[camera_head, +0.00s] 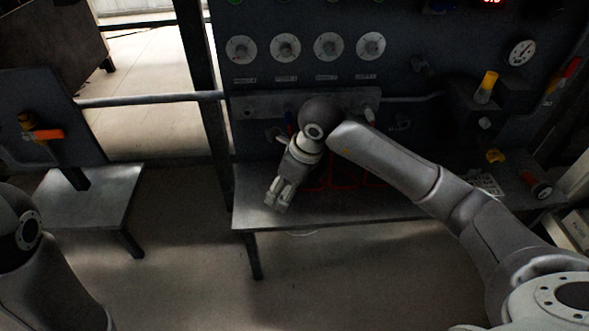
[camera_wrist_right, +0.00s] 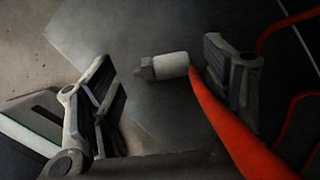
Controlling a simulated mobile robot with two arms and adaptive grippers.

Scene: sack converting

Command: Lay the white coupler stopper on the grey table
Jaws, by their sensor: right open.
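A white cylindrical piece with a grey metal nut-like end, which looks like the coupler stopper (camera_wrist_right: 172,65), shows between the fingers of my right gripper (camera_wrist_right: 163,82) in the right wrist view. It is nearer the right-hand finger, and the fingers stand apart. It appears to lie on the grey table (camera_wrist_right: 105,25), though contact is hard to tell. In the head view my right gripper (camera_head: 278,200) points down over the front left part of the grey table (camera_head: 345,212), and the stopper is not discernible there. My left gripper is out of frame.
A red hose (camera_wrist_right: 225,120) passes beside the right-hand finger, close to the white piece. Red loops (camera_head: 343,174) lie on the table behind my gripper. A dark panel with round dials (camera_head: 328,46) rises behind. A smaller table (camera_head: 92,195) stands left, across a gap.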

